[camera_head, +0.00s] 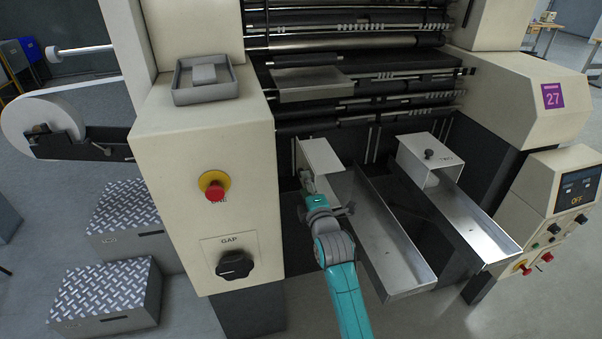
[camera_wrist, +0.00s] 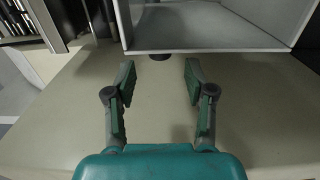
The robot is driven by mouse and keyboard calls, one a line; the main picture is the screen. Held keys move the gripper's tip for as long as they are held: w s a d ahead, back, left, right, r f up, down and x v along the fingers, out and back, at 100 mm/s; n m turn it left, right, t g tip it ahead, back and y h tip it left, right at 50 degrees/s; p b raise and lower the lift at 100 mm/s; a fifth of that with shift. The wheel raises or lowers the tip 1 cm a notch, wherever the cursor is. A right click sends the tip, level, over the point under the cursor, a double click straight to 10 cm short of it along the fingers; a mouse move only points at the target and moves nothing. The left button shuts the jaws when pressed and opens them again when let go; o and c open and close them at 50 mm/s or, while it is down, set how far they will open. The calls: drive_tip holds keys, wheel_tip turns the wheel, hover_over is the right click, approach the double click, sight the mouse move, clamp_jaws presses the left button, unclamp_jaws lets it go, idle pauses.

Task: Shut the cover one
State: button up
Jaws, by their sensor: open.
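Two pale metal covers stand at the rear ends of two open metal trays. The left cover (camera_head: 322,155) has no readable label from here; the right cover (camera_head: 431,152) reads TWO and has a dark knob on top. My gripper (camera_head: 304,178) is at the left side of the left cover. In the wrist view my gripper (camera_wrist: 159,77) is open and empty. A grey box-like part (camera_wrist: 215,44) lies just beyond the fingertips, its hollow side showing. A small dark knob (camera_wrist: 160,57) sits at its edge, roughly between the fingers and ahead of them.
The left tray (camera_head: 397,286) and right tray (camera_head: 482,235) extend forward beside my arm. A cream cabinet (camera_head: 208,135) with a red button (camera_head: 214,190) and black GAP knob (camera_head: 234,265) stands close on the left. Rollers lie behind; a control panel (camera_head: 562,205) stands right.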

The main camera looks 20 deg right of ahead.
drive_tip(key=shift+w, duration=3.15)
clamp_jaws()
